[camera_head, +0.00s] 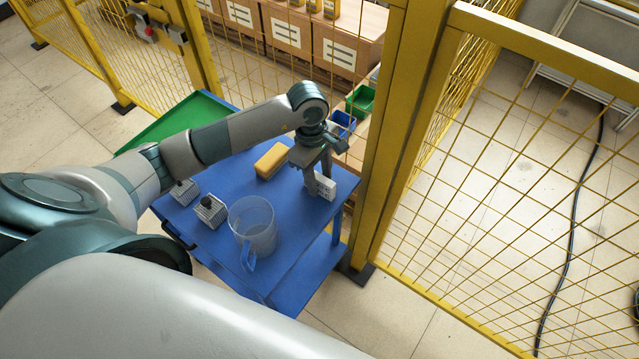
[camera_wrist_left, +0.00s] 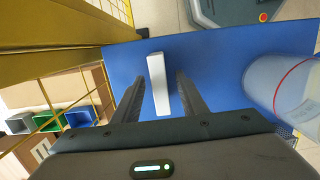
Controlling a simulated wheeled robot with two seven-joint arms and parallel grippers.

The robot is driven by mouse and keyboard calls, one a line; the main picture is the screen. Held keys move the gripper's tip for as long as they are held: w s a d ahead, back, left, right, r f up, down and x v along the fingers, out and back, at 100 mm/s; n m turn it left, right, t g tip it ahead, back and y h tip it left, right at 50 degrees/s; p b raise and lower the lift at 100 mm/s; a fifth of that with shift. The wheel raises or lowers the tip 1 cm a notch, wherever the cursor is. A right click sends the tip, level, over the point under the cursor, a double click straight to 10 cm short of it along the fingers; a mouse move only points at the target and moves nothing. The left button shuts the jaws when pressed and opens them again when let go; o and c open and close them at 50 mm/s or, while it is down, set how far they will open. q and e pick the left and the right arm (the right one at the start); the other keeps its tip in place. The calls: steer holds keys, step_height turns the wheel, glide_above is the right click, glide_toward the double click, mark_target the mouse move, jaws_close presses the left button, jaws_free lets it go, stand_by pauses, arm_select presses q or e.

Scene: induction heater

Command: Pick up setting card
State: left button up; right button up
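The setting card (camera_head: 326,187) is a small white upright piece with markings, near the far right edge of the blue table. My left gripper (camera_head: 318,172) points down over it. In the left wrist view, the card (camera_wrist_left: 158,88) stands as a narrow white strip between the two dark fingers of my left gripper (camera_wrist_left: 160,76). A blue gap shows on either side of the strip, so the fingers are open and not pressed on it. The fingers hide part of the card in the head view. My right gripper is not in view.
On the blue table (camera_head: 280,292) stand a clear jug (camera_head: 254,232), a yellow block (camera_head: 271,161) and two grey finned blocks (camera_head: 208,211). A yellow mesh fence (camera_head: 480,200) rises close to the right. Green (camera_head: 361,99) and blue (camera_head: 343,123) bins sit behind.

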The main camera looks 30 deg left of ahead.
arm_select(q)
steer(key=shift+f, duration=0.1)
stand_by(0.3)
steer(key=shift+c, duration=0.6)
jaws_close()
